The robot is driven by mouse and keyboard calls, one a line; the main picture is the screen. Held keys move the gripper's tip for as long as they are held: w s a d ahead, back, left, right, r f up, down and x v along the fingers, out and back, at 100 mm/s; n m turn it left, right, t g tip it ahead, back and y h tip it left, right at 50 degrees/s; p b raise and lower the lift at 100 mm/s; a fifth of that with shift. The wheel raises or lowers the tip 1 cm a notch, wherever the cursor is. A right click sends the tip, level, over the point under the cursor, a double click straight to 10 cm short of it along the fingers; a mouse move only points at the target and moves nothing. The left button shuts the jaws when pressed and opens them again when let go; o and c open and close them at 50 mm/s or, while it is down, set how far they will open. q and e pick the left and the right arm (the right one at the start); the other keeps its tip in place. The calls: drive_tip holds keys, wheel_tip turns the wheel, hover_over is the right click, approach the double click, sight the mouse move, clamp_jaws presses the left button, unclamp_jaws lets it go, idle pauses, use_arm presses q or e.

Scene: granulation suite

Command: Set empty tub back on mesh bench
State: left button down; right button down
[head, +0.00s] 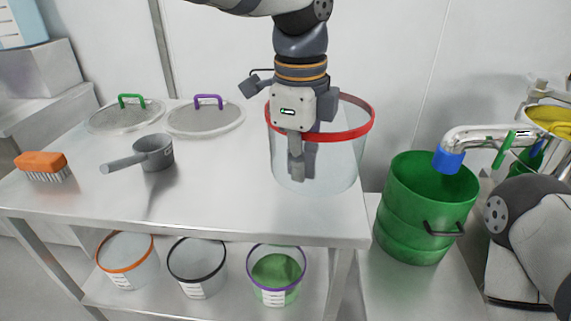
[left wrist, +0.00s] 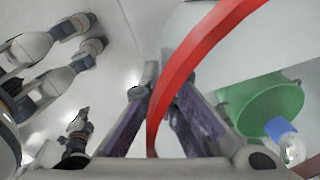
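The clear tub with a red rim (head: 347,165) is at the right end of the steel mesh bench (head: 235,205). It is upright and looks empty. I cannot tell whether its base touches the bench top. My left gripper (head: 298,168) points down at the tub's near rim, with one finger outside the wall and one inside. In the left wrist view the red rim (left wrist: 200,50) runs between the two fingers (left wrist: 160,100), which close in on it. Only links of my right arm show at the right edge; its gripper is not seen.
Two mesh lids (head: 125,116) (head: 205,118), a grey scoop (head: 157,152) and an orange brush (head: 42,164) lie on the bench's left part. Several tubs (head: 130,262) stand on the shelf below. A green bucket (head: 415,215) stands at right under a blue-tipped pipe (head: 480,137).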

use_arm(q)
drive_tip(key=a+f, duration=0.1)
drive_tip(key=f, duration=0.1)
drive_tip(key=a+f, duration=0.1)
drive_tip(key=shift+w+a+f, duration=0.3)
drive_tip(key=shift+f, duration=0.1)
drive_tip(key=shift+w+d+f, duration=0.1)
drive_tip(key=shift+f, duration=1.15)
drive_tip(key=shift+f, duration=0.1)
drive_tip(key=c, duration=1.8)
unclamp_jaws()
wheel_tip(320, 180, up, 12)
drive_tip(key=shift+s, duration=0.4)
